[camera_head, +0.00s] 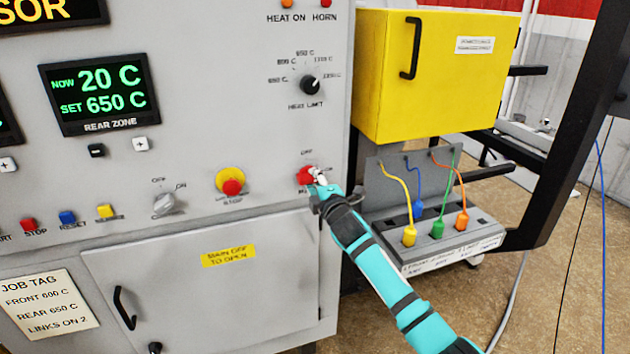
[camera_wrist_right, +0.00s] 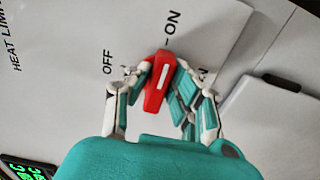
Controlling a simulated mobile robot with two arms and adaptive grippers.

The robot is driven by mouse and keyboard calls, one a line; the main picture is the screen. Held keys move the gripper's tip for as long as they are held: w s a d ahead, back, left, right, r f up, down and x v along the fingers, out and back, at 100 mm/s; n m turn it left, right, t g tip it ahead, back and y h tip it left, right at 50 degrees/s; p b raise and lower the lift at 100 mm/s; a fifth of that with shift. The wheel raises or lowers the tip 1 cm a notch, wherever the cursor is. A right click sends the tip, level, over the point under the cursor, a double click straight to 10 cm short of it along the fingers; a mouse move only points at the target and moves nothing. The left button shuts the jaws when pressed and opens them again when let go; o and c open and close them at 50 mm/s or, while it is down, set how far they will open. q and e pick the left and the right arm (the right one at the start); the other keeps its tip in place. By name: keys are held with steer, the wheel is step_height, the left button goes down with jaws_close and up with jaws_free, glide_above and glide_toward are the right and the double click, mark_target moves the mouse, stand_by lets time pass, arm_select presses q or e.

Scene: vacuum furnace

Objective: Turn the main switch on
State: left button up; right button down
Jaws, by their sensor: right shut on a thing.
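The main switch is a red knob (camera_head: 305,176) on the grey panel, under an OFF mark. In the right wrist view its red handle (camera_wrist_right: 157,92) has a white line that points close to the ON mark, away from OFF. My right gripper (camera_head: 319,180) is at the knob and hides part of it. The right wrist view shows the gripper's fingers (camera_wrist_right: 158,76) on both sides of the red handle, shut on it. My left gripper is not in view.
A red stop button on a yellow base (camera_head: 230,182) sits left of the switch. A grey door (camera_head: 200,285) with a "MAIN OFF TO OPEN" label is below. A yellow box (camera_head: 435,80) and a tray with coloured cables (camera_head: 437,246) stand at the right.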

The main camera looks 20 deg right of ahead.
steer(key=shift+f, duration=0.15)
steer(key=c, duration=1.2)
jaws_free()
steer(key=s, duration=1.2)
steer(key=shift+d, duration=0.25)
